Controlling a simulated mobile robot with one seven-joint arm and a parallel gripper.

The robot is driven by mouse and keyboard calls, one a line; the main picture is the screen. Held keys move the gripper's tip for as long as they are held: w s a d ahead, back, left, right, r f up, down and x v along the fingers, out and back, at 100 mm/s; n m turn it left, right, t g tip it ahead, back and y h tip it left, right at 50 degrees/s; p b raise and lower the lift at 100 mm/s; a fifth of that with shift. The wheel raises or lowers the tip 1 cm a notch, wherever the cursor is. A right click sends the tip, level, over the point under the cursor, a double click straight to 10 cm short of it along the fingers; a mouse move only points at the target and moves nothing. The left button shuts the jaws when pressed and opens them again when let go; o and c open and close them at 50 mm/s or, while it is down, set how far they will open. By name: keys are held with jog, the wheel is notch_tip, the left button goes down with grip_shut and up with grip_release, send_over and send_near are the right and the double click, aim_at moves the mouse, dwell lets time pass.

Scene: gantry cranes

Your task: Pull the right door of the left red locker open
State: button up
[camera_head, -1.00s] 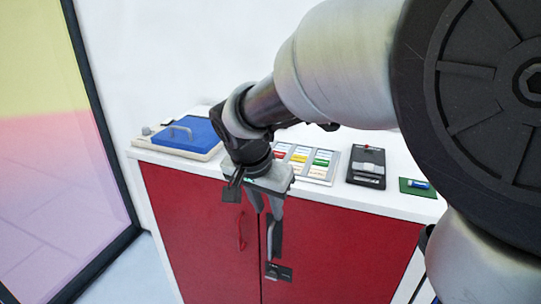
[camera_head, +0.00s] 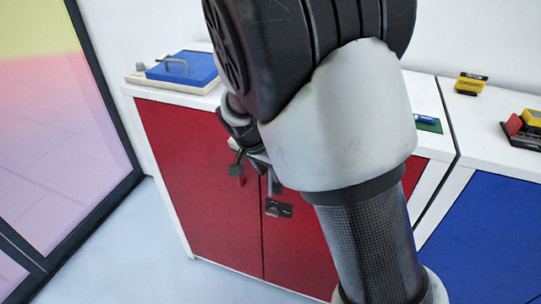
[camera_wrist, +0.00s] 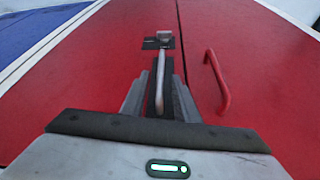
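The left red locker has two red doors, which look closed along their seam. The right door (camera_head: 302,245) carries a latch plate (camera_head: 278,208) with a grey block. In the wrist view, the right door (camera_wrist: 95,75) is on the left. Its silver bar handle (camera_wrist: 160,85) runs from the latch block (camera_wrist: 158,40) towards me. My gripper (camera_wrist: 161,80) has its fingers close on both sides of this bar. Whether they press on it cannot be told. In the head view my gripper (camera_head: 262,172) is partly hidden by my arm.
The left door's red handle (camera_wrist: 217,82) is close beside my fingers. A blue locker (camera_head: 480,235) stands to the right.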

jog(key=shift+x, duration=1.45)
jog(key=shift+c, duration=0.4)
grip_shut()
